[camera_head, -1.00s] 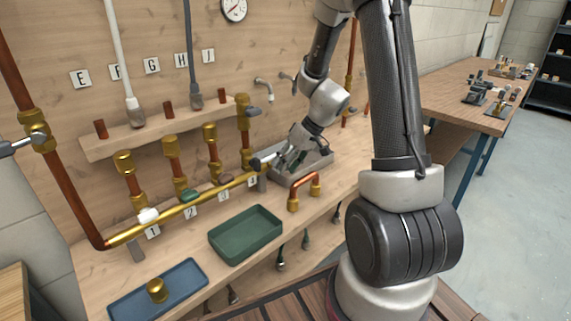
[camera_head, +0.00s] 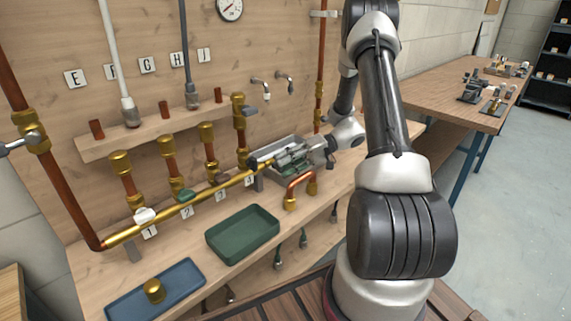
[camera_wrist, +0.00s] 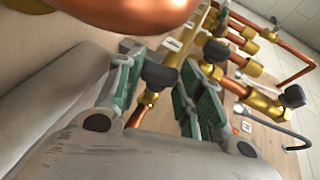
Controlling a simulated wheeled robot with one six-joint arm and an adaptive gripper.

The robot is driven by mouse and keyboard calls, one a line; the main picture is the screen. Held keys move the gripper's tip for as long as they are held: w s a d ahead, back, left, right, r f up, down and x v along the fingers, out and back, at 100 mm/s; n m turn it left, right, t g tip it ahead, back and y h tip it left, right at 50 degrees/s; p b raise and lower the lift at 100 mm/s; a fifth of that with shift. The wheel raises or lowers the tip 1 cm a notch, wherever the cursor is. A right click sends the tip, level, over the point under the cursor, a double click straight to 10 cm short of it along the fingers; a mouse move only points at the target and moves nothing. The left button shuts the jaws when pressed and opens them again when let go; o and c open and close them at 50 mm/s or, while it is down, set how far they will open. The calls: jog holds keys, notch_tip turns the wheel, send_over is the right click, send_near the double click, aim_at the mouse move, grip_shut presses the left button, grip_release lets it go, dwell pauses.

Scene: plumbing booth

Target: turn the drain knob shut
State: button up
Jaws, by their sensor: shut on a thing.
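The black drain knob (camera_head: 255,164) sits at the right end of the long brass pipe (camera_head: 190,206) in the head view. In the wrist view the knob (camera_wrist: 158,69) shows between my green-padded fingers, with brass fitting below it. My gripper (camera_head: 272,158) reaches in from the right, lying nearly level, and is shut on the knob. In the wrist view my gripper (camera_wrist: 157,78) has one finger on each side of the knob; the exact contact is hard to see. The knob's marking or angle cannot be told.
A bent copper pipe (camera_head: 298,184) stands close in front; copper also fills the top of the wrist view. A green tray (camera_head: 243,236) and a blue tray (camera_head: 190,284) lie nearer.

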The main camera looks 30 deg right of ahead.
jog(key=shift+f+m+y, duration=0.25)
jog(key=shift+m+y, duration=0.15)
jog(key=shift+y, duration=0.5)
jog(key=o, duration=1)
